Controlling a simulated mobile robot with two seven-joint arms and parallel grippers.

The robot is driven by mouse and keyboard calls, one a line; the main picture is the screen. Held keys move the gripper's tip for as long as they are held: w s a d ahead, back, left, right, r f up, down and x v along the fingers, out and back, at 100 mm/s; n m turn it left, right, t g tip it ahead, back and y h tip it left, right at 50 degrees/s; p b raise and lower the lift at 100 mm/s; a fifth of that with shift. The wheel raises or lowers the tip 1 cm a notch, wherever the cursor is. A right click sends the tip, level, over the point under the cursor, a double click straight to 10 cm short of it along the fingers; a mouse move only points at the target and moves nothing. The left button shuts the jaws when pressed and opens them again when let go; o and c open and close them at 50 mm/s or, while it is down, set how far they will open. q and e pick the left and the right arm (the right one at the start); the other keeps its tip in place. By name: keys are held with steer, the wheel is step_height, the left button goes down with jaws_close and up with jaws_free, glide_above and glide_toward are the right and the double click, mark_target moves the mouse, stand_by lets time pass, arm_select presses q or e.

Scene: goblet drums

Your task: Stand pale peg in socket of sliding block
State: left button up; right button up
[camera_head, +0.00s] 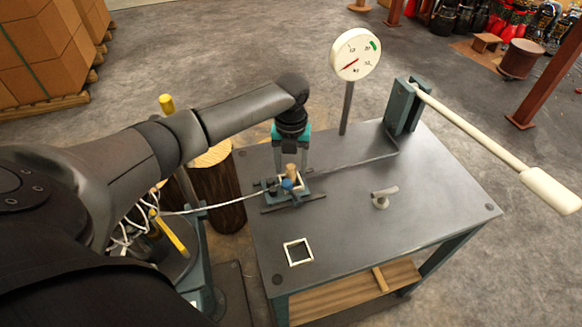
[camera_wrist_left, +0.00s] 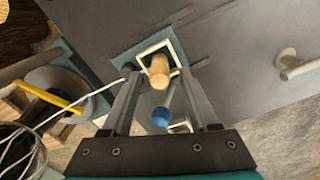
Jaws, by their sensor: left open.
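The pale wooden peg (camera_head: 291,170) stands upright at the white-rimmed square socket of the sliding block (camera_head: 272,196); its round top shows in the left wrist view (camera_wrist_left: 160,70). How deep its foot sits is hidden. My left gripper (camera_head: 292,175) points down with its fingers apart, one on each side of the peg; a gap shows beside the peg in the left wrist view (camera_wrist_left: 160,78). A blue-ended rod (camera_wrist_left: 161,116) is at the block's near side, and also shows in the head view (camera_head: 287,184). My right gripper is not in view.
A white square outline (camera_head: 299,252) marks the near left of the grey table (camera_head: 345,240). A round gauge (camera_head: 356,55) and a long white-handled lever (camera_head: 480,135) are at the back and right. The table's front right is clear.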

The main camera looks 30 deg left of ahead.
mark_target(291, 167)
arm_select(q)
step_height(291, 167, up, 11)
steer(key=p, duration=0.2)
steer(key=shift+f, duration=0.1)
